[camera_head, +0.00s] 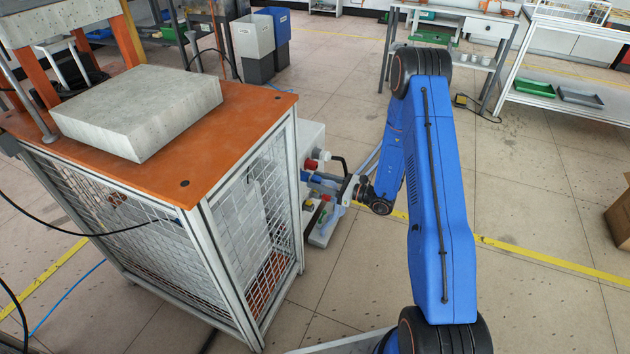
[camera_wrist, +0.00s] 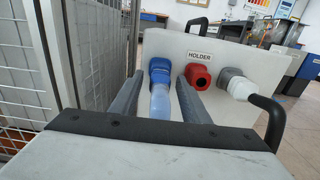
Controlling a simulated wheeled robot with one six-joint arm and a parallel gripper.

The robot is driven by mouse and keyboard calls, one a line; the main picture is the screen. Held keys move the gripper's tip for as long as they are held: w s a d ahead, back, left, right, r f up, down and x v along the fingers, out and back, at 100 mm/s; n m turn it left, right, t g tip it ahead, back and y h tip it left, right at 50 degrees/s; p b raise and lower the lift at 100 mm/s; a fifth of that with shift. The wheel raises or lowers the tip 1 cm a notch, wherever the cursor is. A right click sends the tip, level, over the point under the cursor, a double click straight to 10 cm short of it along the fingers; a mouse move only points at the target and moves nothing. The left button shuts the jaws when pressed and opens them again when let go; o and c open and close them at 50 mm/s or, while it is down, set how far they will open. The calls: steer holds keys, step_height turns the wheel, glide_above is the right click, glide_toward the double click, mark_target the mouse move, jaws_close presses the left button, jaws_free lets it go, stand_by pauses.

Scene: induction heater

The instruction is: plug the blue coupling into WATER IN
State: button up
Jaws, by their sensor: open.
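The blue coupling (camera_wrist: 158,72) sits at the white HOLDER panel (camera_wrist: 120,75), with a pale blue hose piece (camera_wrist: 160,103) coming towards the wrist camera. My gripper (camera_wrist: 159,80) is open, with one dark finger on each side of the coupling; whether either finger touches it I cannot tell. In the head view my gripper (camera_head: 346,189) is low beside the right side of the orange-topped cabinet, close to the holder, where a blue part (camera_head: 310,176) shows small. I see no WATER IN label in either view.
A mesh fence (camera_wrist: 25,75) stands at left. The cabinet (camera_head: 245,130) bears a grey block (camera_head: 140,105).

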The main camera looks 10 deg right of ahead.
stand_by(0.9)
jaws_close()
steer(key=shift+v, duration=2.95)
steer(key=w+d+f, duration=0.1)
steer(key=d+f, duration=0.1)
steer(key=f, duration=0.9)
steer(key=d+f, duration=0.3)
steer(key=f, duration=0.7)
steer(key=x, duration=0.8)
steer(key=shift+f, duration=0.3)
